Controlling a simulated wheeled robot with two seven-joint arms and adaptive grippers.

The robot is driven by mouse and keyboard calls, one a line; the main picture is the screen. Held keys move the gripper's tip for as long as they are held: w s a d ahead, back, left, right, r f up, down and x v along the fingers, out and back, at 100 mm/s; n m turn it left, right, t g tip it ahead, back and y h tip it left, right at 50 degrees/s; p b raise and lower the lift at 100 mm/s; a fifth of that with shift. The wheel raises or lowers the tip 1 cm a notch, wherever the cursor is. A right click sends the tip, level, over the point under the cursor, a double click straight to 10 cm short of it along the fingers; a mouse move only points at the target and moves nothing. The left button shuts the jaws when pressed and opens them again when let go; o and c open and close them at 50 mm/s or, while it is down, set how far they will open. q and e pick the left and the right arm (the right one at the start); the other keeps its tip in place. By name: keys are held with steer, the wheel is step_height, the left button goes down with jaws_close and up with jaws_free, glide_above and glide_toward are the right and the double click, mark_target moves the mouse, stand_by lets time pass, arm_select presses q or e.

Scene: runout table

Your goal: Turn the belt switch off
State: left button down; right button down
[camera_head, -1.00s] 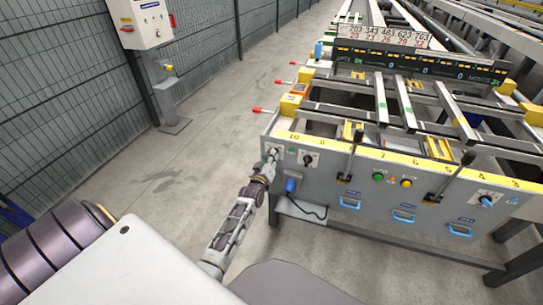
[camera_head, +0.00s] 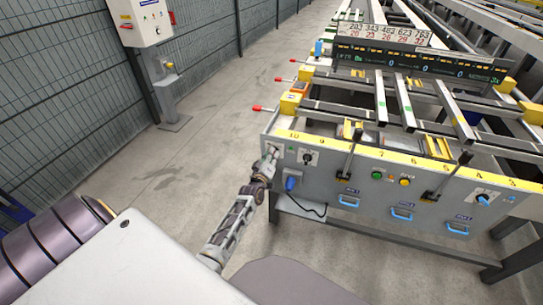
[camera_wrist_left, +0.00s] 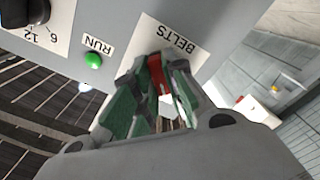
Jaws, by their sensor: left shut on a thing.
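The belt switch (camera_wrist_left: 155,67) shows as a red piece below the BELTS label (camera_wrist_left: 178,42) in the left wrist view. My left gripper (camera_wrist_left: 160,92) is shut on it, with the green-lined fingers on either side. They hide much of the switch, and I cannot tell its exact position. In the head view my left gripper (camera_head: 270,160) is at the left end of the grey front panel (camera_head: 330,180). The switch is hidden there by the fingers. The green RUN lamp (camera_wrist_left: 93,60) is beside the BELTS label. My right gripper is not in view.
A black knob (camera_head: 308,158) is to the right of the gripper on the panel. Two black levers (camera_head: 349,160) (camera_head: 447,175) stick up farther right. A blue plug (camera_head: 290,183) with a cable is below. A grey-white control box (camera_head: 142,20) stands by the fence. The floor left of the table is clear.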

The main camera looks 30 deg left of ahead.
arm_select(q)
steer(key=shift+f, duration=0.1)
steer(key=c, duration=1.5)
jaws_free()
steer(key=shift+o, duration=0.2)
steer(key=v, duration=1.2)
